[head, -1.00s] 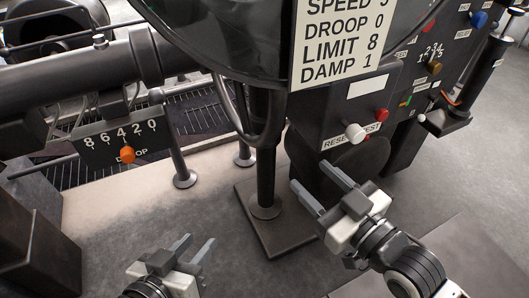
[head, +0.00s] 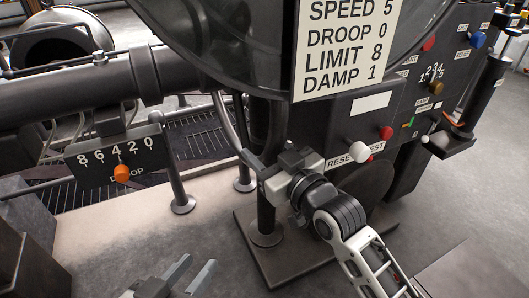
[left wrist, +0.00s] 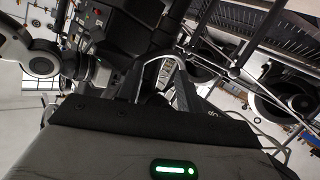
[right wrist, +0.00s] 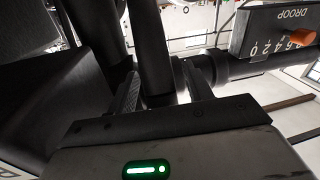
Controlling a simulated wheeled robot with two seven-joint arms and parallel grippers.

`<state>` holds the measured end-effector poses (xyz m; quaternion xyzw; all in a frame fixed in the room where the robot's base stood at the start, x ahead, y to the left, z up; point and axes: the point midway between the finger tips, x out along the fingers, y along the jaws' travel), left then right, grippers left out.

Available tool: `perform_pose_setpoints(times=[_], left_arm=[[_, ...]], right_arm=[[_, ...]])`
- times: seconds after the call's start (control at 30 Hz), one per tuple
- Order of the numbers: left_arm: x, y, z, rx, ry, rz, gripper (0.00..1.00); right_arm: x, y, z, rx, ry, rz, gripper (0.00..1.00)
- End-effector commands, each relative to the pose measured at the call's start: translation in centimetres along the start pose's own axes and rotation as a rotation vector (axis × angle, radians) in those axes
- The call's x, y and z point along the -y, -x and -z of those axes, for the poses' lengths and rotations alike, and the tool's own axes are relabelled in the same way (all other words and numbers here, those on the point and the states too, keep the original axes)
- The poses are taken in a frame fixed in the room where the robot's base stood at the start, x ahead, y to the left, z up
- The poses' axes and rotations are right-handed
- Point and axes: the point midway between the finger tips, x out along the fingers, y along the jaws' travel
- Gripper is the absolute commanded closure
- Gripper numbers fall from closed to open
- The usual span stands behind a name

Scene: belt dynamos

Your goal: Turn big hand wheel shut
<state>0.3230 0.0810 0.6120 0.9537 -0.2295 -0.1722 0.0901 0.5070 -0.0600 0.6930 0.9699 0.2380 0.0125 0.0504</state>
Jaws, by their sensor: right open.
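The curved metal rim of what looks like the big hand wheel (head: 226,122) shows edge-on beside the dark post, below the big dark disc. Most of the wheel is hidden. My right gripper (head: 250,162) is at the lower part of this rim, in front of the post. In the right wrist view, its fingers (right wrist: 163,88) are apart, with a dark bar (right wrist: 152,45) between them. I cannot tell whether they touch it. My left gripper (head: 190,270) is low at the picture's bottom edge, open and empty, away from the wheel.
A sign (head: 346,45) with settings hangs on the big dark disc (head: 215,45). A control panel (head: 345,125) with a white knob (head: 359,152) stands right of my right gripper. A droop scale (head: 115,155) with an orange knob (head: 121,173) is at left.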

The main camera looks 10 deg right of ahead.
Motion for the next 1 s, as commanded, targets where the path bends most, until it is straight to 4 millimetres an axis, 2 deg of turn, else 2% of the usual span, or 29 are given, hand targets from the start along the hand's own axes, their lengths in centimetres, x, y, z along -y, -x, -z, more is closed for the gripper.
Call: perform_pose_setpoints(times=[0.33,0.37,0.53,0.77,0.83,1.0], left_arm=[[-0.1,0.0,0.3,-0.009,0.005,-0.005,0.64],[-0.1,0.0,0.3,-0.01,0.005,-0.005,0.64],[-0.1,-0.1,0.6,-0.016,0.002,-0.006,0.64],[-0.3,0.2,1.5,0.0,-0.003,-0.002,0.64],[0.4,-0.1,0.2,0.075,0.004,0.028,0.64],[1.5,0.2,-1.1,0.224,0.0,0.081,0.64]], right_arm=[[0.0,-0.5,0.0,0.0,0.0,0.001,0.5],[0.0,-0.5,0.0,0.0,0.0,0.001,0.53],[0.0,-0.5,0.0,0.0,0.0,0.0,1.0],[-0.1,-0.3,0.8,0.015,-0.002,0.002,1.0],[-0.1,-0.2,1.4,0.034,-0.006,0.004,1.0],[-0.1,0.4,2.8,0.093,-0.016,0.01,1.0]])
